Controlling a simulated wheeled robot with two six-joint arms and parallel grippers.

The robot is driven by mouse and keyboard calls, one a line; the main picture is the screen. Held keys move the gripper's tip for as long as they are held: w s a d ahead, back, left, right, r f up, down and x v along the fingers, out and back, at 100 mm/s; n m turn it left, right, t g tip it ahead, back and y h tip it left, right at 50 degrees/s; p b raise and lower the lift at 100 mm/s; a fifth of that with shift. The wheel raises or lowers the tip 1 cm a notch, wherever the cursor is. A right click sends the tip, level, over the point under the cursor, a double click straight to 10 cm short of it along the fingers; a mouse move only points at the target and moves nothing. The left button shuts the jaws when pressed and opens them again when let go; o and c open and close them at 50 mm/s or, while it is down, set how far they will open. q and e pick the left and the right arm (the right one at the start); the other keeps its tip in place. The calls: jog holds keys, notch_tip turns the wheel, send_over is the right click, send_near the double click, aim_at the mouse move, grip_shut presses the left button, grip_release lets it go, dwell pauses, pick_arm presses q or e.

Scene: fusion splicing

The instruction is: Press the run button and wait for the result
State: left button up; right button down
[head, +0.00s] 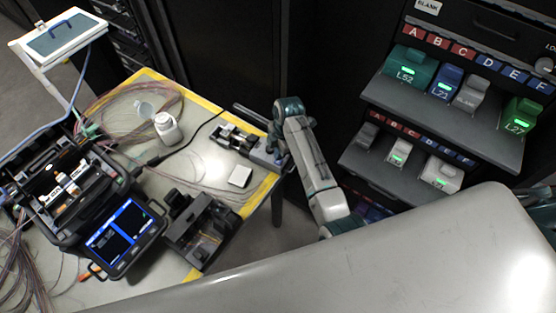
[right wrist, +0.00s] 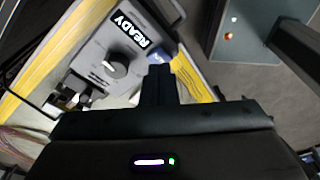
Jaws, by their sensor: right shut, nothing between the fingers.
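A small grey device (head: 233,139) sits at the table's right edge. In the right wrist view the device (right wrist: 95,55) shows a READY display (right wrist: 132,32) and a dark round knob (right wrist: 115,67). My right gripper (head: 266,153) is over the right end of the device. In the right wrist view its shut fingers (right wrist: 158,72) hold nothing and reach the device's edge, beside a small blue patch (right wrist: 157,58). I cannot tell whether this patch is the run button, or whether the fingertips touch it. My left gripper is out of view.
A fusion splicer (head: 70,195) with a lit blue screen (head: 122,228) stands on the table's left. A dark device (head: 200,228), a white bottle (head: 168,128), a white square (head: 240,177) and loose fibres are nearby. A shelf rack (head: 440,105) stands at right.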

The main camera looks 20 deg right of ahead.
jog(key=shift+f, duration=0.9)
jog(key=shift+r+p, duration=0.7)
jog(key=shift+r, duration=2.3)
